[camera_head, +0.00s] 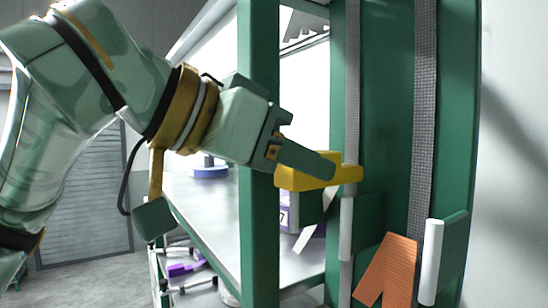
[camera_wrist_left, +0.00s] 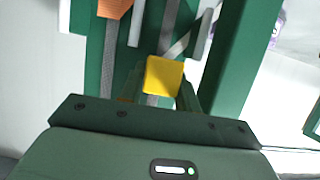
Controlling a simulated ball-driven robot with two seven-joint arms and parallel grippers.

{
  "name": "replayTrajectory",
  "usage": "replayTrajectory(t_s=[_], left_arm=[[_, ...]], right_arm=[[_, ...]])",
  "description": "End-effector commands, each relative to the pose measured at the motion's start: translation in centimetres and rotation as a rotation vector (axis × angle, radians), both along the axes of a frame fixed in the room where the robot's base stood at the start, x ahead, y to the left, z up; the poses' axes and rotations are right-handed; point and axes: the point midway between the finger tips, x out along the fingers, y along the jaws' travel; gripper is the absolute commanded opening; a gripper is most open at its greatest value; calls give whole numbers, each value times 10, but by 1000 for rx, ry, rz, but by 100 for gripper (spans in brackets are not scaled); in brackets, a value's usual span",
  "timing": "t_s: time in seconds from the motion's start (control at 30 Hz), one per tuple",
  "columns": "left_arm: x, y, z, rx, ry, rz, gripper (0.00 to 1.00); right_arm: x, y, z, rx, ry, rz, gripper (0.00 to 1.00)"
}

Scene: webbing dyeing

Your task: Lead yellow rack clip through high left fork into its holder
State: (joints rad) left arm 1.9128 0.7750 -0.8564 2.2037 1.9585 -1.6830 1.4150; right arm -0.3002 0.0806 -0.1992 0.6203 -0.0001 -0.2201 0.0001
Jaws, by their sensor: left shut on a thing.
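The yellow rack clip (camera_head: 344,174) is a blocky yellow piece; it also shows in the left wrist view (camera_wrist_left: 164,76). My left gripper (camera_head: 312,168) is shut on it and holds it beside a green post. The clip's far end overlaps the left grey webbing strip (camera_head: 352,90); I cannot tell whether they touch. Below the clip, a green bracket with a white roller (camera_head: 346,228) stands at that strip. A second bracket with a white roller (camera_head: 431,262) is lower right. I cannot tell which part is the fork or the holder. My right gripper is not in view.
A green post (camera_head: 258,50) stands close behind my left gripper. A second webbing strip (camera_head: 424,110) hangs further right. An orange piece (camera_head: 393,268) tilts by the lower rollers. A grey-white shelf (camera_head: 225,210) with a blue round object (camera_head: 210,172) lies behind the post.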

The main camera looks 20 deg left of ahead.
Motion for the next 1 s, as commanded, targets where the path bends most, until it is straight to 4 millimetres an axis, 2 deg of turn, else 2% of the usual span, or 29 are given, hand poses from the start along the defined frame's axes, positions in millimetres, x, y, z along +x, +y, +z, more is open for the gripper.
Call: replayTrajectory(t_s=[0.03, 0.17, 0.3, 0.77, 1.0], left_arm=[[0, 1, -9, 0, 1, 1, 9], [0, 1, -23, -1, 2, 1, 9], [0, 1, -40, 0, 0, 1, 9], [0, 1, -86, -2, 1, 0, 9], [0, 2, -110, 0, 1, 1, 9]], right_arm=[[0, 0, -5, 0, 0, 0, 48], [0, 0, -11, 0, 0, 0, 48], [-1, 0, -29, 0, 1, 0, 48], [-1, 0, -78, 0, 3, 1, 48], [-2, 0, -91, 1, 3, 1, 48]])
